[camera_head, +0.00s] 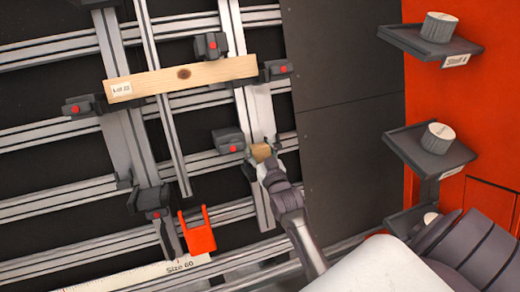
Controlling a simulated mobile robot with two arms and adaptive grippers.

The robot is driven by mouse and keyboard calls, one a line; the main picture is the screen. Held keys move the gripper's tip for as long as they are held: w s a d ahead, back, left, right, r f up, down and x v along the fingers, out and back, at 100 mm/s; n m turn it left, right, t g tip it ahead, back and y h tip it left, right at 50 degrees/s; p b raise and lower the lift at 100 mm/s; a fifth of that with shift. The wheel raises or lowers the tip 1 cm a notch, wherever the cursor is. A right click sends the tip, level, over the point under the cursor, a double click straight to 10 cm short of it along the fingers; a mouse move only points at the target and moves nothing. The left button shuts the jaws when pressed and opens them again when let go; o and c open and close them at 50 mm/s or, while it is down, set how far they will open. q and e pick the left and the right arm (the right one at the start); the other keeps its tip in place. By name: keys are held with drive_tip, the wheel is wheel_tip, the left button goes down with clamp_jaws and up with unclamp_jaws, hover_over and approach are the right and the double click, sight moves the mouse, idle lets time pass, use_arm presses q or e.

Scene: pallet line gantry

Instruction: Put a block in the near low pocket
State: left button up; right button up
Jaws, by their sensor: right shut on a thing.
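My right gripper (265,160) is shut on a small tan wooden block (261,152). It holds the block against or just in front of a grey upright rail, right of a dark clamp-like holder with a red dot (228,141). I cannot tell whether the block touches the rail or the holder. Another dark holder (150,200) sits lower left on the other upright. Which of these is the near low pocket is not clear. My left gripper is not in view.
A wooden plank (190,76) lies across the uprights between dark holders. An orange bracket (198,234) sits low, above a "Size 60" strip (150,277). A dark panel (345,110) stands between.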

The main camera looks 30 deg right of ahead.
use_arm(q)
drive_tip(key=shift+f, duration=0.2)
use_arm(e)
drive_tip(key=shift+w+d, duration=0.25)
